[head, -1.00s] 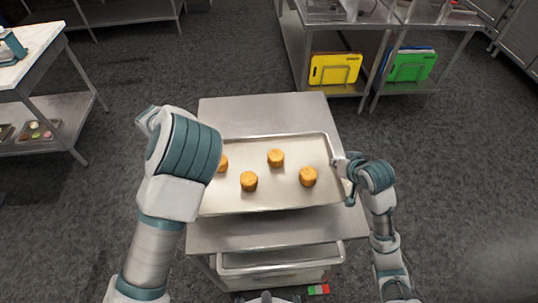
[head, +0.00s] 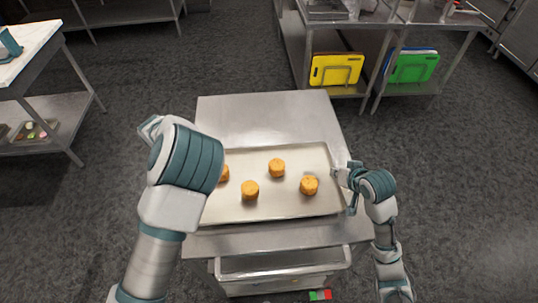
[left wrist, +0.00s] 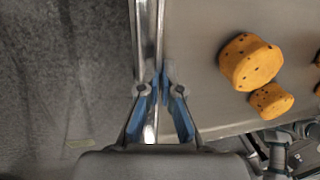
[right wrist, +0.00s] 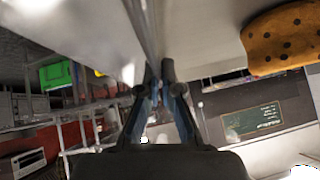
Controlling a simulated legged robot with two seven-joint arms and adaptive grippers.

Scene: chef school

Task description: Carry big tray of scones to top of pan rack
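The big tray (head: 262,205) is a shallow metal sheet pan with several round orange-brown scones (head: 277,168) spread on it. It lies level over the top of the metal pan rack (head: 250,112); I cannot tell whether it rests on it or hangs just above. My right gripper (head: 350,180) is at the tray's right rim, and its fingers (right wrist: 154,78) look closed on the rim. My left gripper is hidden behind my left forearm in the head view. In the left wrist view, its fingers (left wrist: 163,90) are closed on the tray's rim beside two scones (left wrist: 250,62).
A steel table with yellow (head: 336,69) and green (head: 412,66) cutting boards on its lower shelf stands at the back right. A white-topped table (head: 28,50) stands at the left. Grey floor (head: 450,190) is clear to the right of the rack.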

